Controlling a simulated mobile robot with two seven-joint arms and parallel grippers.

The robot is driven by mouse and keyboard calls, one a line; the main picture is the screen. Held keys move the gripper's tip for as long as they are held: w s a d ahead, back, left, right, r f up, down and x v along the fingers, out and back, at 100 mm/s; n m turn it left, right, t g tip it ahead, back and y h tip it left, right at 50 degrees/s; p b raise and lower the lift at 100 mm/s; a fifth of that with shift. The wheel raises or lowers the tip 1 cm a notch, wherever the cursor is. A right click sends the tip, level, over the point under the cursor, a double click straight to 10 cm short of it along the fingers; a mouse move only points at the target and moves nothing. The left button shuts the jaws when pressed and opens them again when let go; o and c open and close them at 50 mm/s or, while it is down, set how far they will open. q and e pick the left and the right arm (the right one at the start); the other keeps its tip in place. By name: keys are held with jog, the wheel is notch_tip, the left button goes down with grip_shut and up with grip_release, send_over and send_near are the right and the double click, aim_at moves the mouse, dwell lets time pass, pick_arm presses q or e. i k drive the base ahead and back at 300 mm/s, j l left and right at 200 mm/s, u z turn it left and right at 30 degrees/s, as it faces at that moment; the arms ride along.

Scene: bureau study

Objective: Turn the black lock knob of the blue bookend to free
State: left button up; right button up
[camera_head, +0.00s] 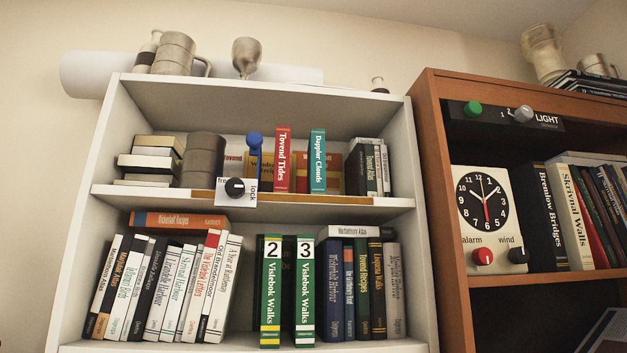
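The blue bookend (254,143) stands on the upper shelf of the white bookcase, left of the red book Tovend Tides. The black lock knob (235,187) sits on a white plate (222,198) at the shelf's front edge, below the bookend. The plate reads "fr", partly covered by the knob, at its upper left and "lock" at its right. The knob's exact pointing direction is too small to tell. Neither of my grippers is in the picture.
A wooden strip (300,199) runs along that shelf's front edge. A teal book, Dapplor Clouds (318,160), stands right of the red book (282,160). A brown bookcase (440,200) at right holds a clock (484,215) with red and black knobs.

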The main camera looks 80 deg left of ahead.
aim_at(234, 187)
jog(key=l+u, duration=0.15)
jog(key=u, duration=0.25)
jog(key=i+l+u, duration=0.1)
jog(key=u, duration=0.35)
jog(key=l+u, duration=0.2)
jog(key=u, duration=0.2)
